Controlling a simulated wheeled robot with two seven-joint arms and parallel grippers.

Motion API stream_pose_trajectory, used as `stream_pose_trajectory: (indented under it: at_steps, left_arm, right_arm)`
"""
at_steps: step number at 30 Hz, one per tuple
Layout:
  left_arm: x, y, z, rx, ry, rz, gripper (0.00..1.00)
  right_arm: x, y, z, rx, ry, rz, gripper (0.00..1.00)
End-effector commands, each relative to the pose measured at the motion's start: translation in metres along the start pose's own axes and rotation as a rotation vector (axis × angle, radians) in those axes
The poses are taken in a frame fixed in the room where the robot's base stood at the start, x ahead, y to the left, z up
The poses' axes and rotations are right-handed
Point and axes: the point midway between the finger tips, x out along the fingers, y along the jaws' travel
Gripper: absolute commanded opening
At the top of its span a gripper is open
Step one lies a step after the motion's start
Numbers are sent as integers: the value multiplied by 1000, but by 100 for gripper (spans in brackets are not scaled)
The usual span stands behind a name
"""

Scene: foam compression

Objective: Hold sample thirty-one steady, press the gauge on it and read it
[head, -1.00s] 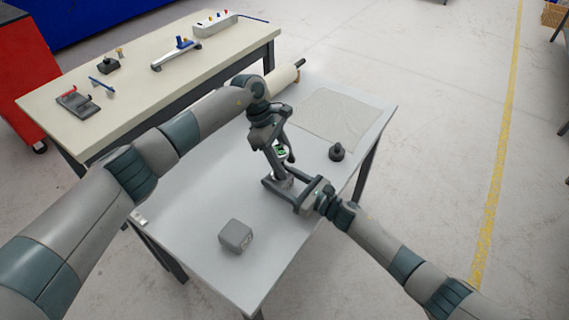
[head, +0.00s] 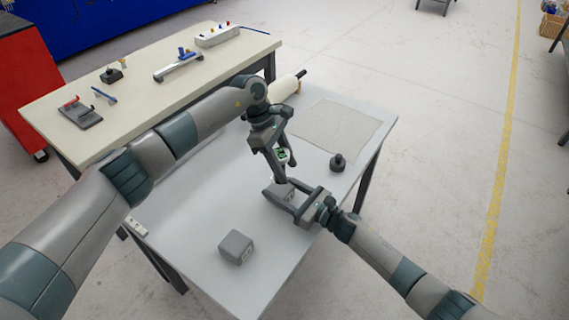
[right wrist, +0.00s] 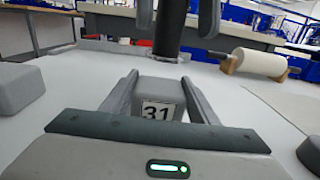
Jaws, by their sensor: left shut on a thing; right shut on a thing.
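Sample thirty-one, a small grey block marked "31" (right wrist: 157,108), sits on the grey table between the fingers of my right gripper (right wrist: 158,80), which is shut on it. In the head view the sample (head: 287,194) is partly hidden by that gripper. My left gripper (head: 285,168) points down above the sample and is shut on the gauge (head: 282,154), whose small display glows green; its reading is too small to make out. In the right wrist view a dark upright cylinder (right wrist: 170,28) stands over the sample. I cannot tell whether it touches the sample's top.
Another grey block (head: 236,247) lies on the table's near part. A dark knobbed weight (head: 338,162) stands to the right, near a thin pale sheet (head: 342,125). A pale roll (head: 284,87) lies behind. The cream bench (head: 130,110) holds several tools.

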Motion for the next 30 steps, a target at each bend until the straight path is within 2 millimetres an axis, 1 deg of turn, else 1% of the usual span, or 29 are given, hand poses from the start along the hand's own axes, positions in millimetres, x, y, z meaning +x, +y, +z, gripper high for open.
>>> stream_pose_trajectory:
  at_steps: [19, 20, 21, 22, 23, 30]
  left_arm:
    - [0, 0, 1, 1, -1, 1, 12]
    - [0, 0, 1, 1, -1, 1, 12]
    - [0, 0, 1, 1, -1, 1, 12]
    - [0, 0, 1, 1, -1, 1, 12]
    - [0, 0, 1, 1, -1, 1, 12]
    - [0, 0, 1, 1, -1, 1, 12]
  right_arm:
    - [0, 0, 0, 0, 0, 0, 33]
    - [0, 0, 0, 0, 0, 0, 56]
    - [0, 0, 0, 0, 0, 0, 66]
    - [0, 0, 0, 0, 0, 0, 73]
    - [0, 0, 0, 0, 0, 0, 76]
    - [0, 0, 0, 0, 0, 0, 76]
